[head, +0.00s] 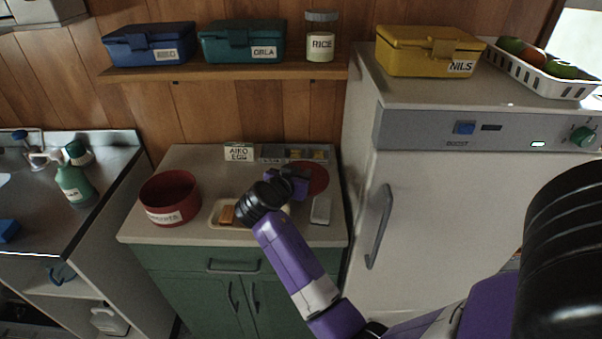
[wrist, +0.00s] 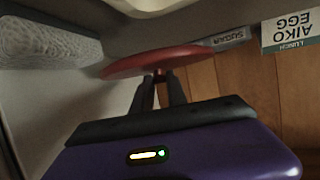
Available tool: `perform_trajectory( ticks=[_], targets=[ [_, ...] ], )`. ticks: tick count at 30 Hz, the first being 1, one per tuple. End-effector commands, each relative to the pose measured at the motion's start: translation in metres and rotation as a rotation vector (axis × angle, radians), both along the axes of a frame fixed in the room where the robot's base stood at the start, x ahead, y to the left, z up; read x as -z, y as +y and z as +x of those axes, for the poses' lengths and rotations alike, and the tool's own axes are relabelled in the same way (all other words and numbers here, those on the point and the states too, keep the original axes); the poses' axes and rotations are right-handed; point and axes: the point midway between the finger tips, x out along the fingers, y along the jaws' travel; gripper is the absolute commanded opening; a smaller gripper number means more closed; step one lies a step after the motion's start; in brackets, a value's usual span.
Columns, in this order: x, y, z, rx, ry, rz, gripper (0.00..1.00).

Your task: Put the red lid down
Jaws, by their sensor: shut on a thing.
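The red lid (head: 318,178) is a flat round disc over the back right of the counter, partly hidden behind my gripper. My gripper (head: 295,180) is shut on it. In the wrist view, the dark fingers close on the middle of the lid (wrist: 130,63), which is seen nearly edge-on. I cannot tell how much gap there is between the lid and the counter. The red round tub (head: 169,212) with a white label stands open at the counter's left.
On the counter (head: 185,240) are a cream tray (head: 214,222) with a brown piece, a pale block (head: 321,210), an AIKO EGG card (head: 239,152) and a grey sugar holder (head: 270,153). The white fridge (head: 440,200) rises on the right. A shelf (head: 190,73) hangs above.

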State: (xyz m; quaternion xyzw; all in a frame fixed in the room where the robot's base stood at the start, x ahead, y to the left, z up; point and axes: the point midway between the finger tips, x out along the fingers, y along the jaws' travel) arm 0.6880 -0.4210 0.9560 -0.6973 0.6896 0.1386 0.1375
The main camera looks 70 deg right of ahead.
Motion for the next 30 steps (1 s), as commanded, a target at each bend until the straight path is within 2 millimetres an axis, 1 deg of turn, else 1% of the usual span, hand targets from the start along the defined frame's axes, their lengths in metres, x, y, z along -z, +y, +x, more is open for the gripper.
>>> perform_trajectory(
  ticks=[9,10,13,23,28,30],
  targets=[
    [0.008,0.000,0.000,0.000,0.000,0.000,0.00],
    [0.008,0.000,0.000,0.000,0.000,0.000,0.20],
    [0.007,0.000,0.000,0.000,0.000,0.000,0.40],
    [0.006,0.000,0.000,0.001,0.000,0.000,0.40],
    [-0.005,0.000,0.000,0.000,0.000,0.000,0.40],
    [-0.005,0.012,0.001,-0.003,0.000,-0.002,0.40]
  ],
)
